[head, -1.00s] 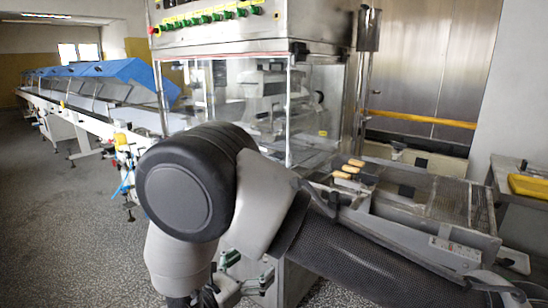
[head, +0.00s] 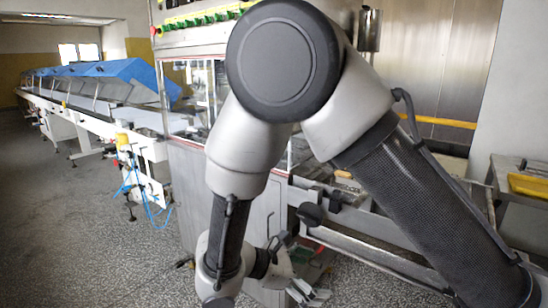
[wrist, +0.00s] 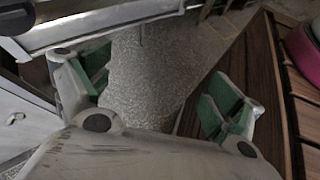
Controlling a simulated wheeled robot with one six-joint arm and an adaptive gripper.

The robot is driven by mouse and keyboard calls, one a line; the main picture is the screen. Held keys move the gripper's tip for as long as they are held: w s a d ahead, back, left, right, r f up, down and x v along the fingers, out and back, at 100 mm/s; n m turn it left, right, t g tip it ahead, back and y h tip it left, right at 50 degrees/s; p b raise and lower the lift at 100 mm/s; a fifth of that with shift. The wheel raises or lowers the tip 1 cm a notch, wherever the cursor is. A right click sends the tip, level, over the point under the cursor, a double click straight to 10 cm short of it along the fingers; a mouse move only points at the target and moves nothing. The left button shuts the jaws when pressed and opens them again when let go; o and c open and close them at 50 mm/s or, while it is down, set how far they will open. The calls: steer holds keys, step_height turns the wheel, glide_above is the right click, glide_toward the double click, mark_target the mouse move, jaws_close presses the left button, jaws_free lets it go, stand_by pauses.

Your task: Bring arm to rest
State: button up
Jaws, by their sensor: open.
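My arm is folded, with its elbow raised high in front of the machine in the head view. My gripper (head: 303,285) hangs low at the bottom middle of that view, in front of the machine's lower cabinet and partly cut off by the frame edge. In the wrist view my gripper (wrist: 158,98) has its two green-padded fingers spread wide apart. Only speckled floor shows between them, so it is open and empty.
A blue-covered conveyor (head: 125,75) runs off left. A yellow tray (head: 530,184) lies on the right-hand table. A slatted brown surface (wrist: 237,75) and a pink object (wrist: 305,45) are near my gripper.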

steer(key=s+d+r+m+y, duration=0.3)
steer(key=d+r+m, duration=0.3)
steer(key=d, duration=0.3)
steer(key=s+d+r+m+y, duration=0.3)
steer(key=d+r+m+y, duration=0.2)
steer(key=d+r+m, duration=0.2)
steer(key=s+d+r+m+t+y, duration=0.1)
steer(key=s+d+r+m+y, duration=0.2)
steer(key=d+r+m, duration=0.3)
steer(key=d+r, duration=0.4)
steer(key=d, duration=0.1)
steer(key=shift+d+m+y, duration=0.25)
steer(key=shift+m+y, duration=0.05)
steer(key=shift+y, duration=0.1)
